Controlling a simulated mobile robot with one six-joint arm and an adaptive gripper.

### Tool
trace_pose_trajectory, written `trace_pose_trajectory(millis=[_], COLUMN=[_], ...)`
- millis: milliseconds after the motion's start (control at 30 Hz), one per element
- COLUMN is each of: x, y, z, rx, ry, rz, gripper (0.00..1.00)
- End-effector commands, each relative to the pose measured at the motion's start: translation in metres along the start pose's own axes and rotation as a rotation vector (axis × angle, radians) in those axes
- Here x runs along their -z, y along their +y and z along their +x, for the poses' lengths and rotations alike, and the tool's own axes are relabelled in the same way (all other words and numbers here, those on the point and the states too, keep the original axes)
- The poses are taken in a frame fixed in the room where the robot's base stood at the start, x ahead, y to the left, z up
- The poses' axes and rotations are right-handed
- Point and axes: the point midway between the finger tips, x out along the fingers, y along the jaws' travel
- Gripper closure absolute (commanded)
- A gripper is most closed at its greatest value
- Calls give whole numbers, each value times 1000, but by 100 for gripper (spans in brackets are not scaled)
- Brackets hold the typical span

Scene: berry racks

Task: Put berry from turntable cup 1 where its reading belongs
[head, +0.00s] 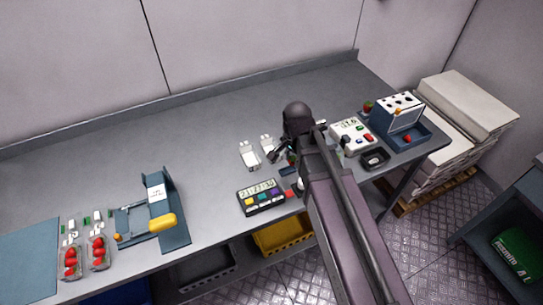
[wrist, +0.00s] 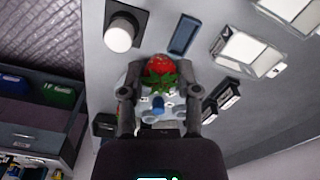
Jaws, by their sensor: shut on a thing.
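My gripper (wrist: 158,88) is shut on a red berry with green leaves (wrist: 158,72), in the middle of the wrist view. The fingers stand on either side of it, with the leaves toward my palm. In the head view my gripper (head: 283,153) is over the middle-right of the bench, and my arm covers most of the berry. A white meter with a display (head: 350,136) stands right of my arm; its digits are too small to read surely. I cannot pick out turntable cup 1. Two clear punnets of red berries (head: 98,253) stand at the far left.
A keypad with coloured buttons (head: 263,196) lies left of my arm. A blue box with a holed white top (head: 398,103) and a black tray (head: 374,159) are at the right. A blue press with a yellow handle (head: 160,226) stands left. The back middle of the bench is clear.

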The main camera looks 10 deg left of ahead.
Motion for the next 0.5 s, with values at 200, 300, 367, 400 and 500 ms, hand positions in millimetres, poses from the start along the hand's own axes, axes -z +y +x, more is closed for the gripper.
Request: trace_pose_trajectory(millis=[200, 300, 367, 400, 500], x=[-37, -43, -45, -46, -46], y=[3, 4, 3, 3, 3], z=[7, 8, 8, 8, 8], rx=[0, 0, 0, 0, 0], ry=[0, 0, 0, 0, 0], rz=[1, 1, 2, 2, 3], gripper=[67, 67, 67, 67, 67])
